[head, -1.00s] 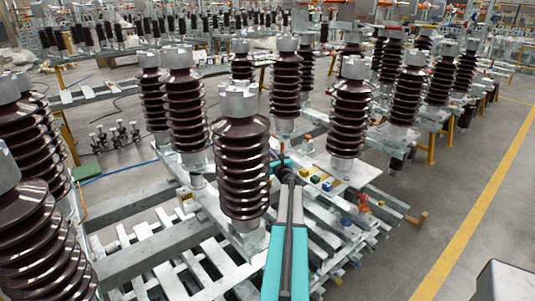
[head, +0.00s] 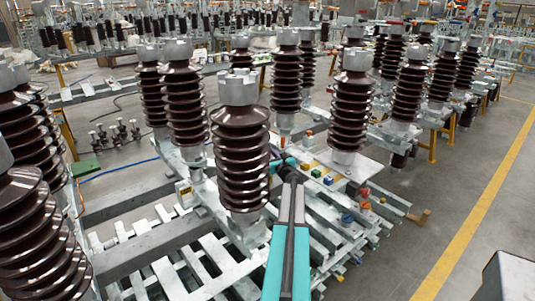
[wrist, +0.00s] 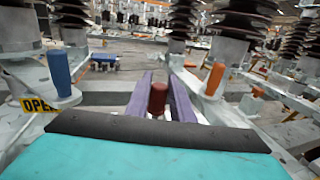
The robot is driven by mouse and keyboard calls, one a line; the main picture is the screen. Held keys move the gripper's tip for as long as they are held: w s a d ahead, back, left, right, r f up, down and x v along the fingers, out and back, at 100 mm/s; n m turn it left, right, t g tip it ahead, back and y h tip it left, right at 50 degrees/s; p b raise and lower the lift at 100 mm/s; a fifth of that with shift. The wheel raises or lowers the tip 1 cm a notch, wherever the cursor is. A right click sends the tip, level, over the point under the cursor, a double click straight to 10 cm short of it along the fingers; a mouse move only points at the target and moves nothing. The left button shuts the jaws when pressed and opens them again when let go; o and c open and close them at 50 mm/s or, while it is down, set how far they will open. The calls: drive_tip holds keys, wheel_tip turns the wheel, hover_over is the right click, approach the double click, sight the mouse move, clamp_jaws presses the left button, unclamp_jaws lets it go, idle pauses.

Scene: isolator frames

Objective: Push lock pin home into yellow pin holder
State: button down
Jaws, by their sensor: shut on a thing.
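In the wrist view, my gripper (wrist: 160,95) has two purple fingers closed on the sides of a dark red pin (wrist: 157,99), which stands upright between them. I take this as the lock pin. Its lower end is hidden behind the black edge of my gripper. In the head view, my gripper (head: 284,166) reaches in beside the near brown insulator, and the pin cannot be made out there. A small yellow block (head: 305,168) lies on the plate just right of my gripper. It may be the yellow pin holder, but I cannot tell.
A blue pin (wrist: 58,75) stands left of my gripper and an orange pin (wrist: 215,78) right. A yellow OPEN label (wrist: 35,104) is at the left. A tall brown insulator (head: 240,150) stands close to my arm. Clear floor (head: 450,210) lies at the right.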

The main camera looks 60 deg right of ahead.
drive_tip(key=shift+f+b, duration=1.4)
drive_tip(key=shift+f, duration=0.2)
drive_tip(key=shift+b, duration=1.1)
idle(1.5)
drive_tip(key=shift+w+f+b, duration=0.1)
drive_tip(key=shift+f+b, duration=2.55)
drive_tip(key=shift+f, duration=0.05)
idle(0.7)
drive_tip(key=c, duration=1.5)
unclamp_jaws()
drive_tip(key=shift+o, duration=0.2)
